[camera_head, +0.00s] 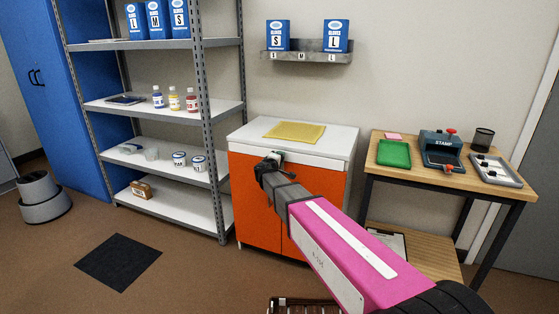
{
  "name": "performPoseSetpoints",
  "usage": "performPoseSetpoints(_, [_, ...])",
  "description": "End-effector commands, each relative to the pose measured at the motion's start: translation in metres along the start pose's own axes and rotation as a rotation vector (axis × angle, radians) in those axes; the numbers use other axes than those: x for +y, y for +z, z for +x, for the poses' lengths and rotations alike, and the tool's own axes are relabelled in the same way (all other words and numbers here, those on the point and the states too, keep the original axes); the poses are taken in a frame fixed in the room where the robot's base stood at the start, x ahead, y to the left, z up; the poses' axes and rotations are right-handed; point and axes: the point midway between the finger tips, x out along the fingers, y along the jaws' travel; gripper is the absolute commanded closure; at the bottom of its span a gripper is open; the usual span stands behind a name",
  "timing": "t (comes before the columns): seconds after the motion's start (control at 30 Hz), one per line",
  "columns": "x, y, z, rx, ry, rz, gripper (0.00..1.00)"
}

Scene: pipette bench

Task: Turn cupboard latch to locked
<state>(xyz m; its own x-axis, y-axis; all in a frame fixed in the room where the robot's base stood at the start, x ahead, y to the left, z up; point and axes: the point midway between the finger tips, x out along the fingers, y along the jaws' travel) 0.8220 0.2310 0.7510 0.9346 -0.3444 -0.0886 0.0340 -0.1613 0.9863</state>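The cupboard (249,210) is a low orange cabinet with two front doors and a white top, standing against the wall in the middle of the head view. My gripper (266,166) is at the upper front of the cupboard, near the top edge of the doors. A small greenish-white part (277,156) shows right beside the gripper; it may be the latch, but I cannot tell. The latch's position is hidden or too small to read. My pink arm comes in from the lower right and covers much of the right door. Whether the fingers are open or shut is unclear.
A yellow cloth (294,131) lies on the cupboard top. A metal shelf unit (209,130) stands close on the left. A wooden table (455,184) with a green tray (394,153) and a stamp machine (441,149) stands on the right. A dark mat (118,262) lies on the floor.

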Motion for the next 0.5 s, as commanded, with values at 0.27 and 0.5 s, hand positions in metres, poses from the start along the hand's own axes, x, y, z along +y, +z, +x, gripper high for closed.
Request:
performPoseSetpoints(0.27, [-0.0019,0.0017,-0.0012,0.001,-0.004,0.033,1.0])
performPoseSetpoints(0.5, [-0.0021,0.0017,-0.0012,0.001,-0.005,0.035,1.0])
